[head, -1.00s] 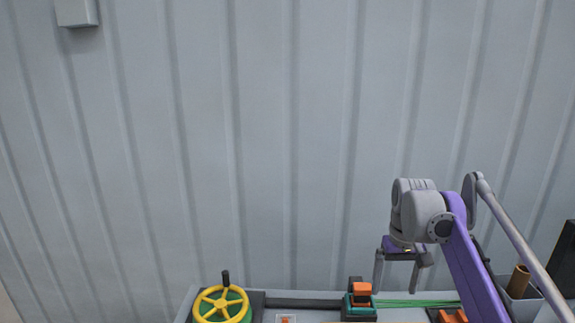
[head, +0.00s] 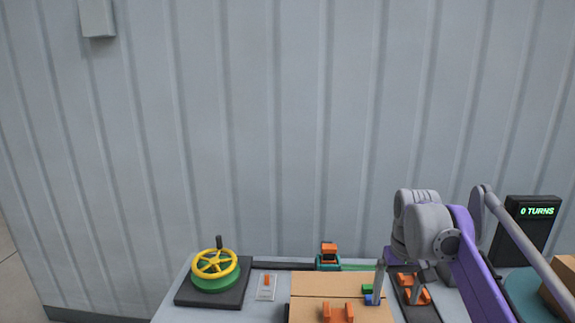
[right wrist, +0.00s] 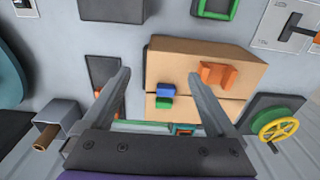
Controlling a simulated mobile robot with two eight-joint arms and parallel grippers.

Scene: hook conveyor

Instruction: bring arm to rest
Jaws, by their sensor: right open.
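My right arm comes in from the right in the head view. My right gripper (head: 398,292) points down over the table, beside the right edge of a cardboard box (head: 310,285). In the right wrist view its two fingers (right wrist: 158,76) are spread, with nothing held between them. The box (right wrist: 205,55) shows beyond the fingers, with blue and green blocks (right wrist: 165,95) and an orange piece (right wrist: 217,75) on it. Whether the fingers touch anything is not clear, but no contact shows. My left gripper is in neither view.
A yellow handwheel (head: 214,263) stands at the table's left, next to a small switch plate (head: 266,287). A teal and orange carrier (head: 328,256) sits on the rear rail. A display (head: 524,230) reading "0 TURNS" stands at the right. The ribbed wall (head: 270,130) closes the back.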

